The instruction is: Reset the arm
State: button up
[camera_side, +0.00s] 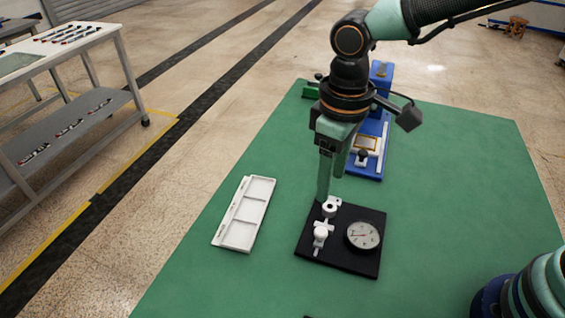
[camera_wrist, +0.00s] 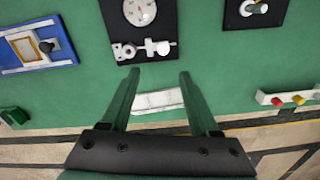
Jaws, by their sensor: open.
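My gripper (camera_side: 330,190) hangs down over the green mat in the side view, just behind the black board (camera_side: 343,262). The black board carries a round dial gauge (camera_side: 362,236) and a white valve-like fitting (camera_side: 321,232). In the wrist view the fitting (camera_wrist: 143,49) lies just beyond the fingertips. I cannot tell whether a fingertip touches it.
A white compartment tray (camera_side: 244,213) lies left of the board. A blue device (camera_side: 370,160) stands behind my gripper. The wrist view also shows another black board (camera_wrist: 232,18) and a strip with coloured buttons (camera_wrist: 297,99). The green mat (camera_side: 460,180) is clear at right. A cart (camera_side: 75,110) stands off the mat.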

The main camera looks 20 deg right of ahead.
jog(key=s+d+r+m+t, duration=0.1)
jog(key=d+r+m+t, duration=0.1)
jog(key=d, duration=0.9)
jog(key=s+d+r+m+t, duration=0.1)
jog(key=d+r+m+t, duration=0.2)
jog(key=d+r, duration=0.3)
jog(key=d+m, duration=0.1)
jog(key=d, duration=0.4)
jog(key=shift+s+d+r+m, duration=0.15)
jog(key=shift+s+m, duration=0.15)
jog(key=shift+s, duration=0.05)
